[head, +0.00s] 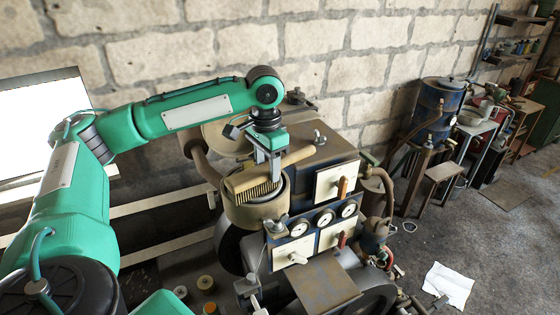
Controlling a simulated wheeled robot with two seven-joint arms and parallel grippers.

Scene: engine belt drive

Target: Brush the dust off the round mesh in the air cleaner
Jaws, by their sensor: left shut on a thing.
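My left gripper (270,172) is shut on the wooden handle of a brush (298,157). The handle lies slanted, its right end higher in the picture. The brush's dark yellowish bristles (262,192) point down into the open top of the round tan air cleaner (257,215). The round mesh inside is mostly hidden by the brush and bristles, so I cannot tell how dusty it is or whether the bristles touch it. My right gripper is not in view.
An engine panel with gauges (325,217) and levers stands close to the right of the air cleaner. A wing nut (320,138) sits on the block behind. A pipe (197,155) rises at left. A blue drum (435,112) stands farther right; paper (448,284) lies on the floor.

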